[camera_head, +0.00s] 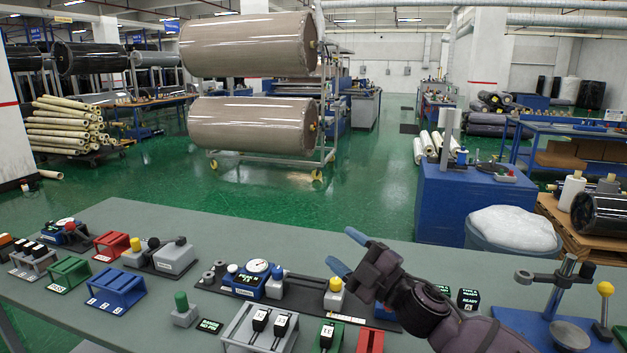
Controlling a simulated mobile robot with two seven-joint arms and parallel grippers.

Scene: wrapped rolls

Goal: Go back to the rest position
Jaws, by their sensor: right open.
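My right gripper (348,252) reaches in from the lower right over the grey table (230,224). Its two blue fingertips are apart with nothing between them, so it is open and empty. It is above the table near a white block with a yellow knob (334,298), and I cannot tell the exact gap. My left gripper is not in view.
Along the table stand a dial gauge on a blue base (252,278), a grey rack with black blocks (260,328), and blue (115,290), green and red stands. A blue press (560,315) is at right. Wrapped rolls (253,124) stand beyond on green floor.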

